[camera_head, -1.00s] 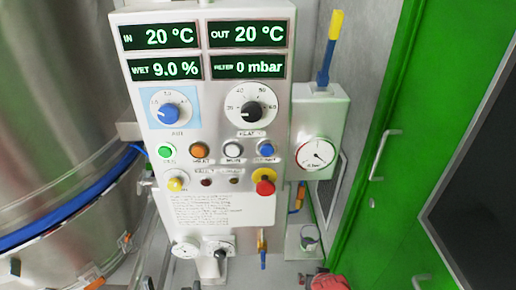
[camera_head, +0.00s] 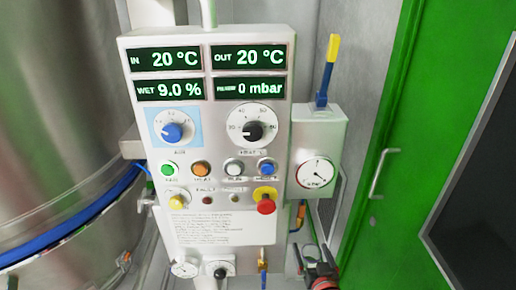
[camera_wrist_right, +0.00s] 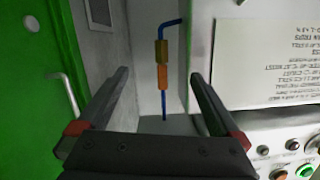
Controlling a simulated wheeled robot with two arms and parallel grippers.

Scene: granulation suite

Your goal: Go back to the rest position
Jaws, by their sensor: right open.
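My right gripper (camera_head: 317,255) shows at the bottom right of the head view, below the gauge box and beside the control panel (camera_head: 145,120). In the right wrist view its two dark fingers with red pads stand wide apart, with nothing between them (camera_wrist_right: 160,75). Behind them is a blue pipe (camera_wrist_right: 164,105) with a brass and orange fitting (camera_wrist_right: 162,65); it appears apart from the fingers. My left gripper is in neither view.
A steel vessel (camera_head: 60,120) with a blue band fills the left side. A gauge box (camera_head: 308,130) with a blue-and-yellow lever (camera_head: 327,72) is right of the panel. A green door (camera_head: 385,215) with a handle (camera_head: 382,172) stands further right.

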